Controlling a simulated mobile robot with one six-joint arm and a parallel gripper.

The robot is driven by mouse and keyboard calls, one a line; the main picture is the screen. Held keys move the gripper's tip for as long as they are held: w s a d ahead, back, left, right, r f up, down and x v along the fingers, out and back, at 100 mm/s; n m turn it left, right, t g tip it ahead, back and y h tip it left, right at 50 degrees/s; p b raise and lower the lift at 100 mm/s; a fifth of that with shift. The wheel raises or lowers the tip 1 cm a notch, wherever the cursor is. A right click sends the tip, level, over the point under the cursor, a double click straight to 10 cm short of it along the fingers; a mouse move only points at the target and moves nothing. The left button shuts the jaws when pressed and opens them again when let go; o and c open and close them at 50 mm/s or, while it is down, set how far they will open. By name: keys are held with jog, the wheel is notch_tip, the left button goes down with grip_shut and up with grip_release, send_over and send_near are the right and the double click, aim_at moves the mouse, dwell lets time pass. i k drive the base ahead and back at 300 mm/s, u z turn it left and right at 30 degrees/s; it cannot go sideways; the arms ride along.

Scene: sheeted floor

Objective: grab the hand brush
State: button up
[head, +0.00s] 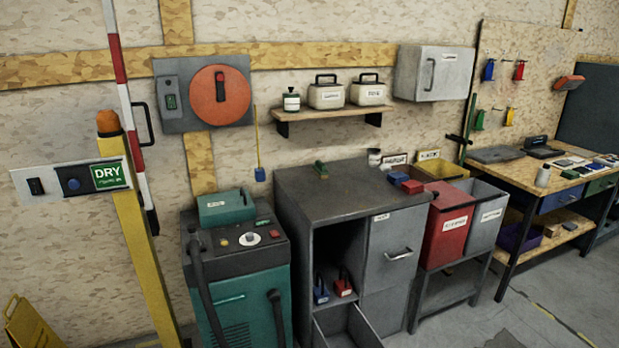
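No object is clearly recognisable as the hand brush at this size. A blue item (320,291) and a red item (343,284), each with a dark upright handle, stand in the cabinet's open compartment. A thin yellow stick with a blue end (259,174) hangs on the wall. My gripper is not in view.
An open drawer (352,325) juts out below the compartment. A teal machine (238,270) with dark hoses stands left of the cabinet, a yellow post (142,255) further left. Red (446,235) and grey bins and a workbench (530,175) are right. Floor is clear at lower right.

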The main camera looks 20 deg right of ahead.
aim_at(319, 169)
jog(key=u, duration=0.35)
jog(key=k, duration=1)
jog(key=u, duration=0.3)
jog(key=i, duration=2.1)
jog(key=u, duration=0.05)
